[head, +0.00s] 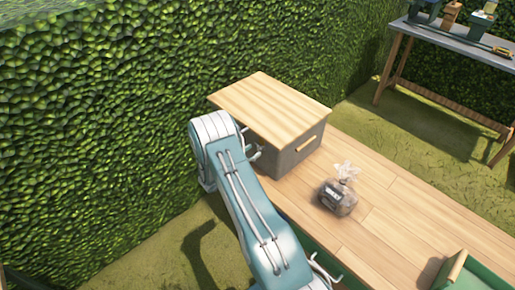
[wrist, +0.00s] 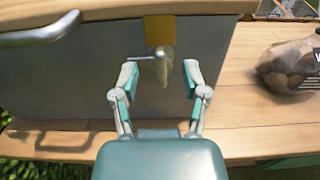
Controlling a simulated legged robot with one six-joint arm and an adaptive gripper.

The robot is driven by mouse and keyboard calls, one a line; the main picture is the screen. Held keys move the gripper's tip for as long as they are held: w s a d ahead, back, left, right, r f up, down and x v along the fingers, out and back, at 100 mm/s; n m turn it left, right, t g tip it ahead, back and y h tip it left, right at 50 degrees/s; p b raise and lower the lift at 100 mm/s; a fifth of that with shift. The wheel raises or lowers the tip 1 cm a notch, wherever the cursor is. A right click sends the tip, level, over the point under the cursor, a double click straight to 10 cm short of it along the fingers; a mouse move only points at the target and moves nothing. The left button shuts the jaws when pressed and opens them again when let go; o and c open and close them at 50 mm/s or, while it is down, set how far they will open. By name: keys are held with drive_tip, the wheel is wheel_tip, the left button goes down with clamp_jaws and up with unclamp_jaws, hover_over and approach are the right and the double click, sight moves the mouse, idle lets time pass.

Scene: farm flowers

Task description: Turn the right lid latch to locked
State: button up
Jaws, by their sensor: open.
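A grey box (head: 293,150) with a pale wooden lid (head: 270,105) stands on the wooden deck against the hedge. In the wrist view, the box's grey front (wrist: 80,75) faces me. A metal latch (wrist: 161,66) sits on it below a yellow plate (wrist: 160,29) under the lid edge. The latch has a downward part and a short arm pointing left. My gripper (wrist: 160,78) is open, with one finger on each side of the latch; contact is not clear.
A clear bag of brown bulbs (head: 338,196) lies on the deck right of the box; it also shows in the wrist view (wrist: 291,66). A green tray (head: 470,275) is at the lower right. A metal bar (wrist: 40,35) crosses the wrist view's upper left.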

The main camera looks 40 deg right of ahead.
sight(258, 148)
drive_tip(key=shift+w+d, duration=0.1)
drive_tip(key=shift+d, duration=1.4)
clamp_jaws()
